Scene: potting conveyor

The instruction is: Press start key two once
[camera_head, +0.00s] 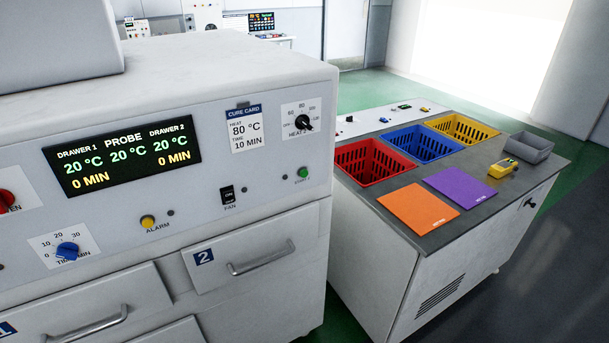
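A white oven cabinet fills the left of the head view. A small green button (303,173) sits at the right end of its front panel, above drawer 2; the lettering by it is too small to read. The display (123,158) reads 20 °C and 0 MIN for both drawers, and probe 20 °C. Drawer 2 (235,250) looks shut. Neither of my grippers is in view.
The panel also holds a heat knob (303,123), fan switch (227,194), yellow alarm button (148,222), blue time knob (67,250) and red knob (6,199). A bench at right carries red (367,183), blue (421,157) and yellow (474,141) baskets.

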